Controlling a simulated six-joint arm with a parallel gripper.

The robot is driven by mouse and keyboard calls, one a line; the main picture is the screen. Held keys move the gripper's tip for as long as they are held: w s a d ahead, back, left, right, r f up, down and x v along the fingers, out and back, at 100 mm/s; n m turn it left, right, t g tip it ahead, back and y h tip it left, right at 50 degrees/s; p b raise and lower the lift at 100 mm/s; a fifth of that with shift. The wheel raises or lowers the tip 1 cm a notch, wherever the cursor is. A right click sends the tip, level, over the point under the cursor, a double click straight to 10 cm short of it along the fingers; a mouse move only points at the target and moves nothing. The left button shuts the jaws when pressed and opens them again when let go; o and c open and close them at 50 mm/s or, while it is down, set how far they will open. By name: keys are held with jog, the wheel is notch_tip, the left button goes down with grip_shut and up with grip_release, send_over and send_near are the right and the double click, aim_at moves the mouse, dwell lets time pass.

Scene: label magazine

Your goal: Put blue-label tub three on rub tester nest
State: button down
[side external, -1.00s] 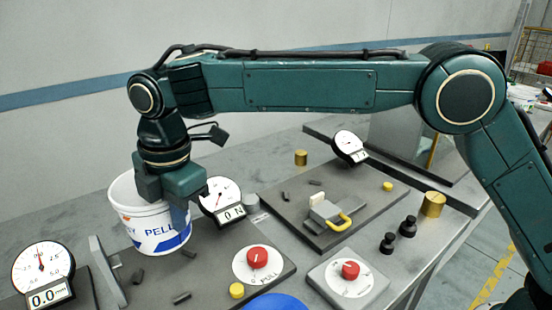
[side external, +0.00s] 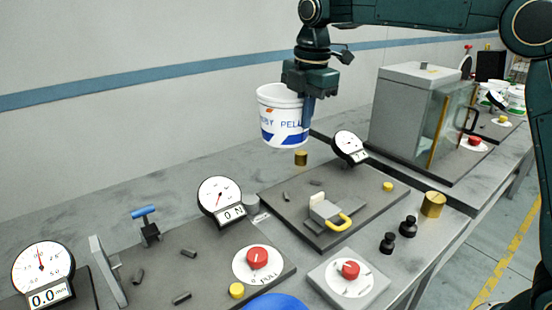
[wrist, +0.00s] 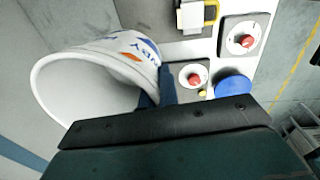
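A white tub with a blue label and a small orange mark (side external: 282,121) hangs upright in the air above the back of the bench in the side external view. My gripper (side external: 308,108) is shut on its right wall near the rim. The tub also shows in the wrist view (wrist: 85,95), its open mouth facing the camera and looking empty. My gripper's fingers (wrist: 157,88) show against the tub wall there. Other white tubs with green labels (side external: 497,98) stand far off at the right. I cannot tell which fixture is the rub tester nest.
A fixture plate with a yellow handle (side external: 331,216) lies below and right of the tub. A glass-fronted cabinet (side external: 415,105) stands to the right. Dial gauges (side external: 221,200), a blue-handled clamp (side external: 146,222), red knobs (side external: 264,257) and brass weights (side external: 433,205) crowd the bench.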

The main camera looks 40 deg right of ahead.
jog(key=s+d+r, duration=0.2)
jog(key=d, duration=0.5)
jog(key=shift+m, duration=0.4)
jog(key=shift+a+f, duration=0.1)
jog(key=shift+f, duration=10.1)
jog(key=shift+f, duration=0.15)
jog(key=c, duration=1.7)
grip_release()
jog(key=r, duration=0.8)
jog(key=s+r, duration=0.1)
jog(key=r, duration=0.3)
jog(key=shift+s+r, duration=0.1)
jog(key=shift+r, duration=0.05)
